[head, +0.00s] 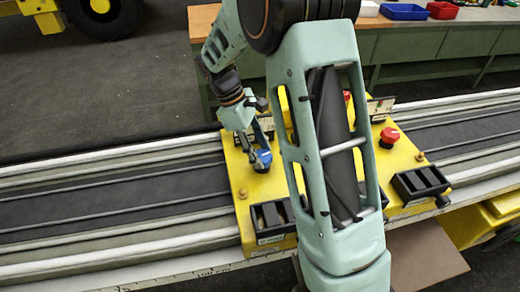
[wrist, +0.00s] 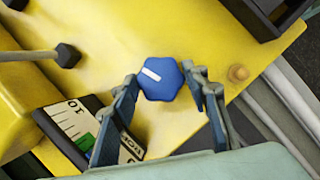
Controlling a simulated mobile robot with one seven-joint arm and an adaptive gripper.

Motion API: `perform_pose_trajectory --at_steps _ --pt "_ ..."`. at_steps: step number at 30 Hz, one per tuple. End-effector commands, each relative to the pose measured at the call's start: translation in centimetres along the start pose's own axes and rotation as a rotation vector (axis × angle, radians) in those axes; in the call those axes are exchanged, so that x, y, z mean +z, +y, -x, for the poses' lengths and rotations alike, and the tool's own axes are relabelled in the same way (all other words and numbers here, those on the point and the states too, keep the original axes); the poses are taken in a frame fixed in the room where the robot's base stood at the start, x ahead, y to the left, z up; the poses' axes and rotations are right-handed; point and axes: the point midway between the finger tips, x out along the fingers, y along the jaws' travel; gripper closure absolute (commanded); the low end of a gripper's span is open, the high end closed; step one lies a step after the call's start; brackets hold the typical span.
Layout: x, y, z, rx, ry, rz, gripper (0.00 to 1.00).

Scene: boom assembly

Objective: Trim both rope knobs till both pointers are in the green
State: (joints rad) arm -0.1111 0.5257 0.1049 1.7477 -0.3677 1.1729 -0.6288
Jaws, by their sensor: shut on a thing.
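A blue lobed knob (wrist: 160,78) with a white mark stands on a yellow panel (wrist: 110,70). My gripper (wrist: 163,84) is shut on this knob, one finger on each side. In the head view the knob (head: 262,160) is at the panel's left part, under my gripper (head: 258,143). A gauge (wrist: 80,128) with a white scale and a green band lies beside the knob in the wrist view; its pointer cannot be made out. A second gauge plate (head: 380,108) stands at the panel's back right, its dial unreadable.
Black slotted boxes sit at the front left (head: 270,216) and right (head: 421,183). A black-knobbed lever (wrist: 66,55) rises near the gauge. A bench with trays (head: 404,11) stands behind.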

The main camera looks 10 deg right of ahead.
Motion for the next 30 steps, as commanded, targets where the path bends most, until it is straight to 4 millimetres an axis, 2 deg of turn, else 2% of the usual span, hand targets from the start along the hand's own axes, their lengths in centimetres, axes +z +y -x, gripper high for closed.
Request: perform_pose_trajectory --at_steps 7,21,22,26,30 --pt "-0.04 0.05 0.0 -0.024 0.001 -0.059 0.82" --pt "-0.05 0.04 -0.03 -0.029 0.002 -0.069 0.82" --pt "-0.05 0.04 -0.03 -0.029 0.002 -0.069 0.56" --pt "-0.04 0.04 -0.03 -0.029 0.001 -0.068 0.42" --pt "-0.03 0.04 -0.02 -0.028 0.001 -0.068 0.4"
